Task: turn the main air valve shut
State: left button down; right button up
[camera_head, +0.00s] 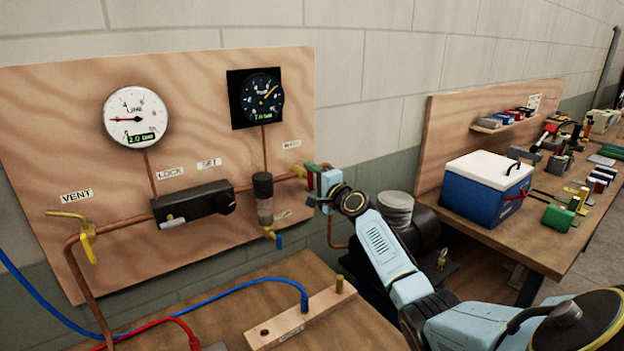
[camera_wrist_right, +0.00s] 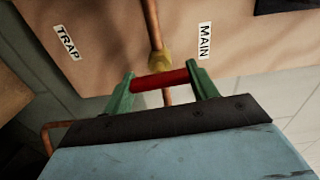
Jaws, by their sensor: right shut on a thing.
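The main air valve has a brass body (camera_wrist_right: 161,65) on the copper pipe and a red handle (camera_wrist_right: 160,79), seen in the right wrist view beside the MAIN label (camera_wrist_right: 204,41). The handle lies crosswise to the pipe there. My right gripper (camera_wrist_right: 162,84) is shut on the red handle, with a green finger at each end of it. In the head view the right gripper (camera_head: 308,181) is at the right edge of the wooden panel and hides most of the valve. The brass part (camera_head: 299,171) shows just left of it. My left gripper is not in view.
The wooden panel (camera_head: 60,130) carries a white line gauge (camera_head: 136,118), a dark gauge (camera_head: 256,98), a black regulator box (camera_head: 194,203), a yellow vent lever (camera_head: 70,216) and a filter bowl (camera_head: 264,200). A blue cooler (camera_head: 480,195) stands on the right bench.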

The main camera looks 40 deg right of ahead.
jog(key=shift+m, duration=0.4)
jog(key=o, duration=1)
jog(key=s+a+p, duration=0.1)
jog(key=s, duration=1.2)
jog(key=shift+s+a, duration=0.15)
jog(key=shift+a, duration=0.1)
